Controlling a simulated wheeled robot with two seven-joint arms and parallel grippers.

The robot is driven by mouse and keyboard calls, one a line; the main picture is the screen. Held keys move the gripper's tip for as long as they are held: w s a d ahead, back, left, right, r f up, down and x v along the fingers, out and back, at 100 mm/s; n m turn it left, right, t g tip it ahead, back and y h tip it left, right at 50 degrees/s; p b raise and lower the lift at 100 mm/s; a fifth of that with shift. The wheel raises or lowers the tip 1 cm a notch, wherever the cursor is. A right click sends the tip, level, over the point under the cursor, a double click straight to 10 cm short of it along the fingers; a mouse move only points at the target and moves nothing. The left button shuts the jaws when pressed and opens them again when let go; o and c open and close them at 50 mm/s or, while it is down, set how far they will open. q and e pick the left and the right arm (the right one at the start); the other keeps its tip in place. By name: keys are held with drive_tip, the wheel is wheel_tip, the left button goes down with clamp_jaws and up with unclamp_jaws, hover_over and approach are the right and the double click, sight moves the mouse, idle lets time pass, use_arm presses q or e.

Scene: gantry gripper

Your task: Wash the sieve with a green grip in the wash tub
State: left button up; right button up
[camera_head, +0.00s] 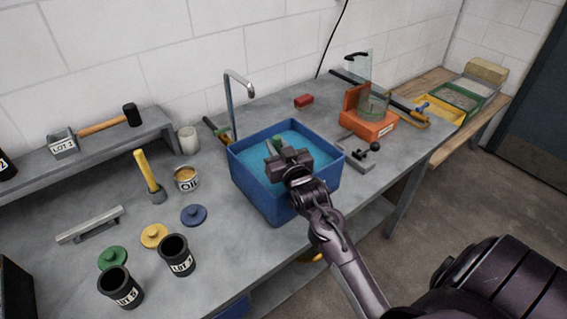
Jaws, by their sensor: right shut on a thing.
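The blue wash tub (245,171) stands on the grey bench and holds light blue water. My right gripper (283,158) reaches over the tub from the lower right, its dark jaws low over or at the water. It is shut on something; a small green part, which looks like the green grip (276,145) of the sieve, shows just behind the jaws. The rest of the sieve is hidden by the gripper and the tub, so I cannot tell how deep it sits. My left gripper is not in view.
A curved metal tap (232,95) rises behind the tub. Framed trays (458,97) lie far right.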

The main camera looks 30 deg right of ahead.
idle(0.4)
drive_tip(key=shift+f, duration=0.3)
drive_tip(key=shift+r+p, duration=0.4)
idle(0.4)
wheel_tip(320, 180, up, 10)
drive_tip(key=p, duration=0.9)
drive_tip(key=shift+r+p, duration=0.65)
drive_tip(key=shift+r, duration=0.55)
